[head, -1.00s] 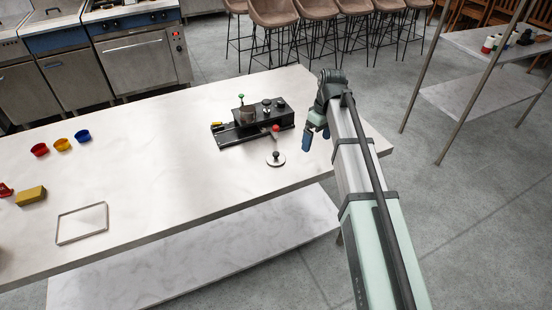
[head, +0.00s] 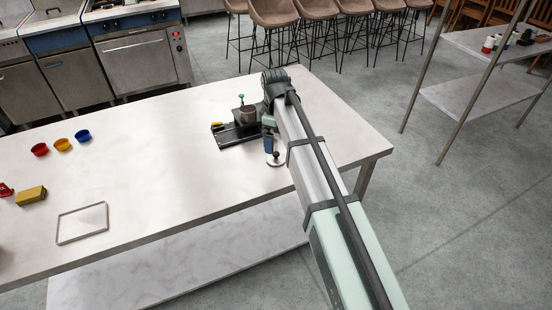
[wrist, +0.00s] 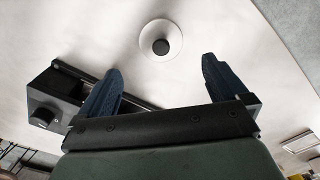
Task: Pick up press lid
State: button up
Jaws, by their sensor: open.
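The press lid, a pale round disc with a dark knob (head: 275,161), lies on the table near its front right. In the wrist view the lid (wrist: 160,40) is whole, beyond the fingertips and centred between them. My gripper (head: 269,143) is open and empty, with its blue fingers pointing down over the table by the lid. In the wrist view my gripper (wrist: 162,68) has its two fingers wide apart, with the lid apart from both. In the head view a finger comes close to the knob; I cannot tell the height gap there.
A black press device (head: 234,138) with a metal cup stands just behind the lid, partly hidden by my arm. The table's middle (head: 160,165) is clear.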

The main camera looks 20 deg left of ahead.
aim_at(275, 153)
jog(key=shift+s+f, duration=0.15)
jog(key=shift+f, duration=3.55)
jog(key=c, duration=1.1)
jog(key=shift+r, duration=0.15)
